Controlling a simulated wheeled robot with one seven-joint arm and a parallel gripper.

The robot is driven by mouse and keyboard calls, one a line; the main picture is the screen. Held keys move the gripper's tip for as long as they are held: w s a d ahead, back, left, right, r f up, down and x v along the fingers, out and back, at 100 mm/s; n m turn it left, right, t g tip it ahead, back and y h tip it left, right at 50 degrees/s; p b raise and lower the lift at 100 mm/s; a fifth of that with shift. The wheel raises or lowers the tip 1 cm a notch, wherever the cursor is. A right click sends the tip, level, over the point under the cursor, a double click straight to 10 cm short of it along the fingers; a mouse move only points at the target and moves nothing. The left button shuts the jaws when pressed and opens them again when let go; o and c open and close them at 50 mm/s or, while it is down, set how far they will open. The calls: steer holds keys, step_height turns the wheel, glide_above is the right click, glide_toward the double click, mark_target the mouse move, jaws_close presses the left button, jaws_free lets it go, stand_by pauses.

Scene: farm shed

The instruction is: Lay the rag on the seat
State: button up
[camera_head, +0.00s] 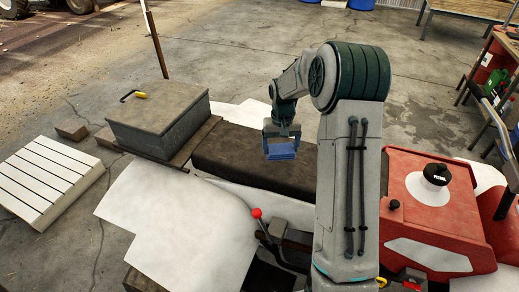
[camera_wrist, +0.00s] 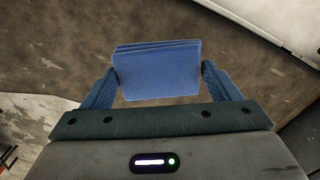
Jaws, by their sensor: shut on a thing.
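The rag is a folded blue cloth (camera_head: 280,150) in my gripper (camera_head: 281,137). In the wrist view the rag (camera_wrist: 158,70) shows as a flat folded stack between the two blue fingers of my gripper (camera_wrist: 160,78), which touch its left and right edges. The seat is a long dark brown bench cushion (camera_head: 240,160) in the middle of the head view.
A grey box (camera_head: 160,125) with a yellow-handled tool (camera_head: 138,95) on it stands at the seat's left end. A red-knobbed lever (camera_head: 257,213) rises in front of the seat. A red tractor hood (camera_head: 435,205) lies to the right. White panels (camera_head: 180,215) surround the front.

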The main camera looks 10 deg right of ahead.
steer(key=w+d+r, duration=0.5)
steer(key=w, duration=0.3)
steer(key=p, duration=0.2)
glide_above(258, 153)
steer(key=shift+m, duration=0.4)
step_height(258, 153, down, 6)
step_height(258, 153, down, 3)
steer(key=shift+f+p, duration=0.2)
steer(key=shift+p, duration=0.45)
steer(key=shift+f, duration=0.4)
steer(key=shift+f, duration=0.25)
steer(key=o, duration=0.9)
steer(key=shift+r, duration=0.1)
steer(key=shift+c, duration=0.2)
